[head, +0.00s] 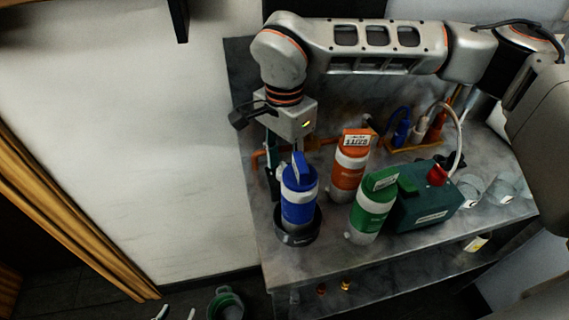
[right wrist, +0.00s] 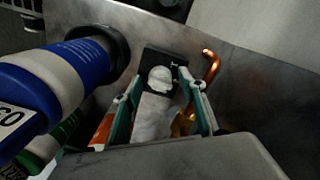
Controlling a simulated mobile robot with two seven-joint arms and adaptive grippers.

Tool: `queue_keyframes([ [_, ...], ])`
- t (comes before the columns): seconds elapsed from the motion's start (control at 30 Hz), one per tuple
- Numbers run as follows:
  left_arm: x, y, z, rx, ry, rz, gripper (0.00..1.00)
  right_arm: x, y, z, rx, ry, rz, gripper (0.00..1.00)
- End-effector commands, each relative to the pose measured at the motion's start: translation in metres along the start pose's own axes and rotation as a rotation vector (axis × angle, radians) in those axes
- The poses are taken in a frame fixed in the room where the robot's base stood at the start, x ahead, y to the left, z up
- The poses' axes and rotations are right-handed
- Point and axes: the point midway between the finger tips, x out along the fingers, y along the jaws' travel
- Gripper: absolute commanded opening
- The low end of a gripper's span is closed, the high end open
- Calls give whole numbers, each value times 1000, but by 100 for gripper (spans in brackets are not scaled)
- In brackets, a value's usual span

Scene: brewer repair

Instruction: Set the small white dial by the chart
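The small white dial (right wrist: 160,79) sits on a dark plate (right wrist: 163,62) in the right wrist view. My right gripper (right wrist: 158,90) has its teal fingers apart, one on each side of the dial, with no clear contact. In the head view the right gripper (head: 276,160) points down at the left end of the bench, partly hidden behind the blue bottle; the dial is hidden there. At the bottom edge of the head view, two pale tips of my left gripper (head: 175,313) show apart, with nothing between them. I cannot make out the chart.
The blue bottle (head: 298,197) stands in a black ring (head: 297,236) close to the right gripper. An orange bottle (head: 350,172), a green bottle (head: 367,218) and a green box (head: 428,205) with a red knob stand rightward. A copper pipe (right wrist: 211,66) bends beside the dial.

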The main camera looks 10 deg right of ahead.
Motion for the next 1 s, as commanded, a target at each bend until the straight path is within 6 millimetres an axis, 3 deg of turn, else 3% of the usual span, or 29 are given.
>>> queue_keyframes([
  [0.03, 0, 0, 0, 0, 0, 0, 40, 0, 0, 0, 0, 0, 0, 27],
  [0.13, 0, 0, 0, 0, 0, 0, 40, 0, 0, 0, 0, 0, 0, 4],
  [0.57, -1, -1, -3, -2, 2, 0, 40, -2, 0, 0, 59, 1, -1, 4],
  [1.0, -7, 2, -12, -15, 7, 7, 40, -2, 0, 0, 403, 2, -1, 4],
])
